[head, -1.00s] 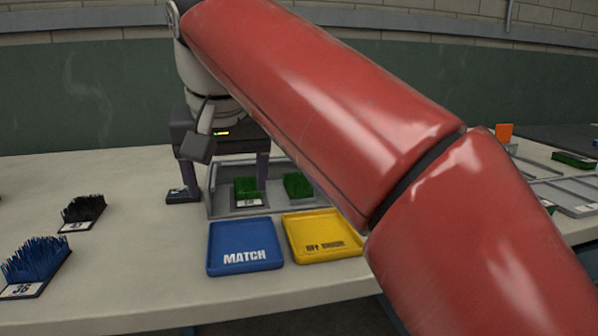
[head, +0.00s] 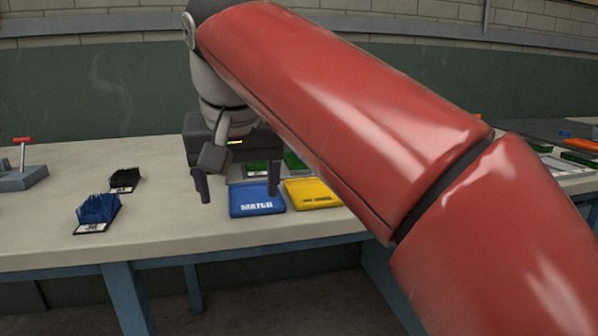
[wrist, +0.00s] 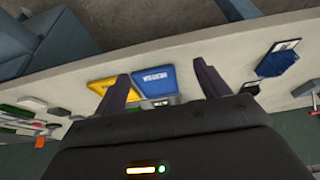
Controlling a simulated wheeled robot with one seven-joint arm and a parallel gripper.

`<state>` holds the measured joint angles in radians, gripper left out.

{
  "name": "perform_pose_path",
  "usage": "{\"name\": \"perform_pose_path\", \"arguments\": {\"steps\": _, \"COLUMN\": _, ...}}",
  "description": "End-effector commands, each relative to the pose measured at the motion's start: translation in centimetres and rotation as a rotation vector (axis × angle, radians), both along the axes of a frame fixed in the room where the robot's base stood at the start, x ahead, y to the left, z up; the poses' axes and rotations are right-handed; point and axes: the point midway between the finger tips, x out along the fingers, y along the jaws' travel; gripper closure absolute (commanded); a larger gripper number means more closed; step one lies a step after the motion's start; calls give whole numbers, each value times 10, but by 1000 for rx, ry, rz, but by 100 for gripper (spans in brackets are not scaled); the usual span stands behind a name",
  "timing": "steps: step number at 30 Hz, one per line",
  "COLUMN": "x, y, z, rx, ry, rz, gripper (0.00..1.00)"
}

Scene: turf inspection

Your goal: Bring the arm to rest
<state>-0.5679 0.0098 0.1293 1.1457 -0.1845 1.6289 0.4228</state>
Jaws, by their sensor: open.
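My gripper (head: 238,196) is open and points down above the table, with nothing visible between its fingers. In the head view its fingers stand in front of the blue MATCH tray (head: 257,212) and the grey tray behind it. In the wrist view my gripper (wrist: 160,76) shows both fingers wide apart, with the blue tray (wrist: 155,84) and part of the yellow tray (wrist: 104,86) beyond them. My arm reaches across the head view from the lower right and hides much of the table's right side.
The yellow tray (head: 316,194) lies beside the blue one. Green turf pieces (head: 257,168) sit behind. A blue turf sample (head: 97,211) and a black one (head: 124,178) stand to the left. A grey device with a red lever (head: 22,177) is at far left. The table (head: 150,230) is bare between.

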Motion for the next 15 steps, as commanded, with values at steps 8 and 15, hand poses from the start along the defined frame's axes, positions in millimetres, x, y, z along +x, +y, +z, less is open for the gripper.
{"name": "perform_pose_path", "arguments": {"steps": 8, "x": -3, "y": -39, "z": -20, "rx": -8, "ry": -13, "rz": -21, "gripper": 26}}
{"name": "perform_pose_path", "arguments": {"steps": 15, "x": -15, "y": -94, "z": -60, "rx": -14, "ry": -29, "rz": -56, "gripper": 26}}
